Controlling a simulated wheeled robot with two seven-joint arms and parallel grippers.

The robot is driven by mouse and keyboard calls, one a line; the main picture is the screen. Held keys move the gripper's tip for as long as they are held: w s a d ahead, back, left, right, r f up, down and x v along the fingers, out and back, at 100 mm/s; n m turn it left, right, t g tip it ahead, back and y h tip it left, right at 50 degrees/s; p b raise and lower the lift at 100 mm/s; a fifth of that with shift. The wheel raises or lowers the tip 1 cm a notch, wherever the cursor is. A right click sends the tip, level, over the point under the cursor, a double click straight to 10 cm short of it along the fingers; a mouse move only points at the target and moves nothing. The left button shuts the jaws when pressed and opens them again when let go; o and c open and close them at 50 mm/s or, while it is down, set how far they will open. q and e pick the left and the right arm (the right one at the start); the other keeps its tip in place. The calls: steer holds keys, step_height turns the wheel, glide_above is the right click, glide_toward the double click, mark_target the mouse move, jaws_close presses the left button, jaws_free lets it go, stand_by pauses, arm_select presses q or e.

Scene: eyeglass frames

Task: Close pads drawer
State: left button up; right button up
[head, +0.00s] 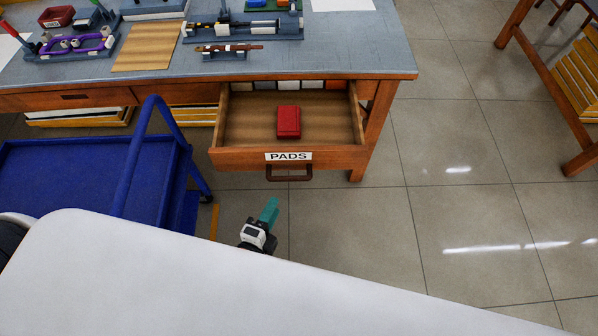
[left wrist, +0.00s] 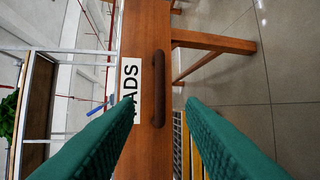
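The pads drawer (head: 235,160) is pulled out from under the workbench, with a "PADS" label and a dark brown handle (head: 289,178) on its wooden front. A red box (head: 289,122) lies inside it. My left gripper (head: 270,208) is in front of the drawer, just short of the handle in the head view. In the left wrist view, the teal fingers (left wrist: 160,101) are spread apart and empty, with the drawer front (left wrist: 148,30) beyond them. The handle (left wrist: 158,75) shows between the fingertips, apparently untouched. My right gripper is not in view.
A blue cart (head: 80,175) stands left of the drawer. The workbench top (head: 330,55) holds trays and fixtures. Tiled floor (head: 450,150) to the right is clear. Another wooden table (head: 545,75) stands at the far right.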

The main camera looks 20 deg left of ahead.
mark_target(289, 177)
arm_select(q)
steer(key=x, duration=1.1)
steer(key=shift+w+b, duration=0.35)
steer(key=shift+c, duration=0.4)
jaws_close()
